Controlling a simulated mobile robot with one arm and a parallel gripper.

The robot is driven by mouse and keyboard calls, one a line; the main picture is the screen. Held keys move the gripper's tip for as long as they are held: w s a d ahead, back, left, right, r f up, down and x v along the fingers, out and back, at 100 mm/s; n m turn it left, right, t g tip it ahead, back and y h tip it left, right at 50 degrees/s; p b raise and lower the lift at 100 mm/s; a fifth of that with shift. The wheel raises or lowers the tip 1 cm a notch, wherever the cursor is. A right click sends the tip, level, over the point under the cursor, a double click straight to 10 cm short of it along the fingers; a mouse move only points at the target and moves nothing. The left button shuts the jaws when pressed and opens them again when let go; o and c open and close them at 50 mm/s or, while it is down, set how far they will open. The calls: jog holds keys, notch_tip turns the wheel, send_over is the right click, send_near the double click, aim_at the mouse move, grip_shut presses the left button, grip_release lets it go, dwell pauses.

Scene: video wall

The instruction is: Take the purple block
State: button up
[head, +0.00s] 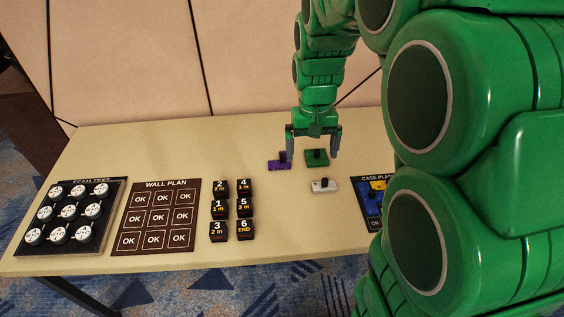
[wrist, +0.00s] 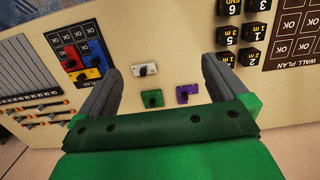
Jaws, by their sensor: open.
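The purple block (head: 279,164) lies on the table, with a small dark knob on its top. It also shows in the wrist view (wrist: 188,95), to the right of the green block (wrist: 153,98). My gripper (head: 313,154) is open and empty above the table, pointing down. In the head view its left finger is near the purple block and the green block (head: 317,158) shows between the fingers. In the wrist view both blocks lie between the spread fingers. I cannot tell the gripper's exact height.
A white block (head: 323,185) lies in front of the green one. Several black numbered cubes (head: 219,208) stand left of it, beside the WALL PLAN board (head: 155,216) and a black tray of round white pieces (head: 71,217). The CASE PLAN board (head: 371,203) is partly hidden by my arm. The table's back left is clear.

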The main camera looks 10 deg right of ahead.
jog(key=w+a+f, duration=0.1)
jog(key=w+f, duration=0.3)
jog(key=w, duration=0.3)
jog(key=w+a+f, duration=0.2)
jog(key=w+f, duration=0.3)
jog(key=w, duration=0.2)
jog(key=t, duration=0.1)
send_over(279, 162)
notch_tip(279, 162, down, 12)
jog(key=shift+s+a+r, duration=0.1)
jog(key=shift+f, duration=3.65)
jog(key=c, duration=1)
